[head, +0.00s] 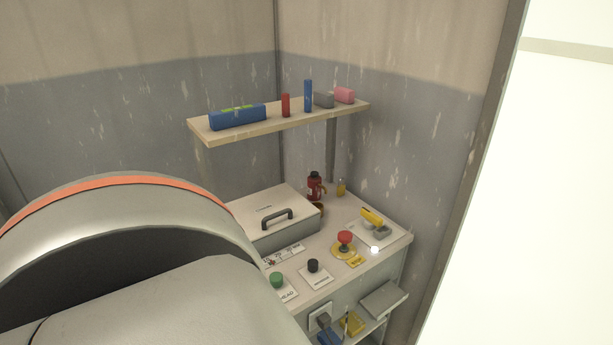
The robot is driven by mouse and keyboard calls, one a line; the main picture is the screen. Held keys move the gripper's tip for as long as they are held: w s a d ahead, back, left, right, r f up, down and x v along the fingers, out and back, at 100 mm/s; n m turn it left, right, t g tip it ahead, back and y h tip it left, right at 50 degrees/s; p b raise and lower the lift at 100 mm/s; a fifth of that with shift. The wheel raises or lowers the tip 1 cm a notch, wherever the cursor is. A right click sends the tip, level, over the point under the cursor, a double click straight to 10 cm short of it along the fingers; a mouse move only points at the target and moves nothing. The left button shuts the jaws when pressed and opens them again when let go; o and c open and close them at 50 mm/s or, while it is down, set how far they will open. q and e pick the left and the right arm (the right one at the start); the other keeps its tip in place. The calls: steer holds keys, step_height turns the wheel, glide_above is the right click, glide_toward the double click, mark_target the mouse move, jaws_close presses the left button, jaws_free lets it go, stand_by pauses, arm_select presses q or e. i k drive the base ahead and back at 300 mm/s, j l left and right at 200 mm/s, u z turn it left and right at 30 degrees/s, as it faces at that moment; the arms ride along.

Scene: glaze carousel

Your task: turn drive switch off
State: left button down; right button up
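A worktop (335,225) in the corner carries several controls. A yellow-handled lever (372,217) sits on a pale plate at its right end. A red mushroom button (345,238) stands on a yellow base left of it, with a small yellow label in front. A black knob (313,265) and a green button (277,279) sit on white label plates nearer the front left. Most labels are too small to read, so I cannot tell which control is the drive switch. Neither gripper is in view. A large grey arm link of mine fills the lower left and hides part of the worktop.
A grey box (270,233) with a dark handle stands behind the controls; a red bottle (314,185) is beyond it. A wall shelf (290,122) with several items hangs above. A lower ledge (384,299) juts out at the front right. A bright opening lies right.

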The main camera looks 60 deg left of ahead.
mark_target(372, 220)
steer(key=u, duration=1.35)
steer(key=l+u, duration=0.1)
steer(key=i+l+u, duration=0.1)
steer(key=l, duration=0.25)
